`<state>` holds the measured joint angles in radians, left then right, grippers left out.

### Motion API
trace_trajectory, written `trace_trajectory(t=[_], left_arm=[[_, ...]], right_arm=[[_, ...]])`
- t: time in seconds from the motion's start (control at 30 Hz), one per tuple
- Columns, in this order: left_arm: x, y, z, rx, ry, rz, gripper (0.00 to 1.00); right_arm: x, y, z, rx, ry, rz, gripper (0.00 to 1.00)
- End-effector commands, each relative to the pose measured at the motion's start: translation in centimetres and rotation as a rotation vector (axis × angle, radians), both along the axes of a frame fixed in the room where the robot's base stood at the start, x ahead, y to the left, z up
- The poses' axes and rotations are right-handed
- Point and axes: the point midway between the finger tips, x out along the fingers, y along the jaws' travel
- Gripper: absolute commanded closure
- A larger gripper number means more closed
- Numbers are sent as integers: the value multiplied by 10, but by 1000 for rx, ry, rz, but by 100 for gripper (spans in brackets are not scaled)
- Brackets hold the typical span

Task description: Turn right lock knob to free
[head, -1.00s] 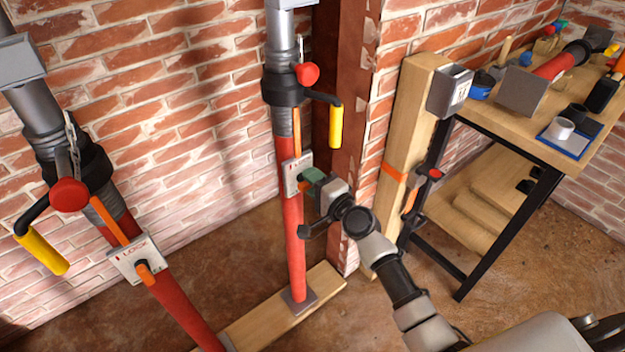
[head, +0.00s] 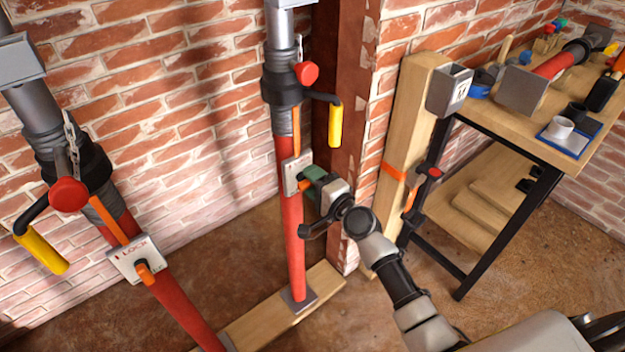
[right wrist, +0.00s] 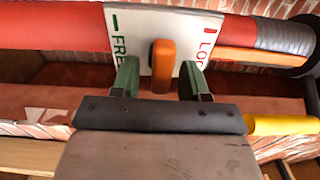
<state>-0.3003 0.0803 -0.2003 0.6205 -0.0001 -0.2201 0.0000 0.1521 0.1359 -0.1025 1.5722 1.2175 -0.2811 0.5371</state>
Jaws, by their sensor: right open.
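The right red prop (head: 292,235) stands upright against the brick wall and carries a pale lock plate (head: 290,176). The orange lock knob (right wrist: 162,62) sits on that plate in the right wrist view, between the words FREE on the left and LOCK on the right. My right gripper (right wrist: 160,82) is open, with one green finger on each side of the knob. Gaps show between the fingers and the knob. In the head view the right gripper (head: 312,184) is at the plate and partly hides the knob. My left gripper is not in view.
A left red prop (head: 170,300) has its own lock plate (head: 137,258) and orange knob. A yellow handle (head: 335,125) hangs above my right gripper. A wooden post (head: 415,110) and a workbench (head: 545,115) stand to the right. A timber sill (head: 265,318) lies below.

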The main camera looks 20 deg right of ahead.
Motion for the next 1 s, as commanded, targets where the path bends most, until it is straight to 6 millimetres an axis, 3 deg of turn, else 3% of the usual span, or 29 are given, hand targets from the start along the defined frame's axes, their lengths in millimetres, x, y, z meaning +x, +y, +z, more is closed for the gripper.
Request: trace_trajectory(t=[0.53, 0.7, 1.0], left_arm=[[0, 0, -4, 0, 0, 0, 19], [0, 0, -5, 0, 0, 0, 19], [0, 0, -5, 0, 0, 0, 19]], right_arm=[[-88, -32, -2, -1, 2, -1, 55], [-98, -36, -1, 0, 1, -1, 55], [-99, -36, 0, 0, 0, -1, 55]])
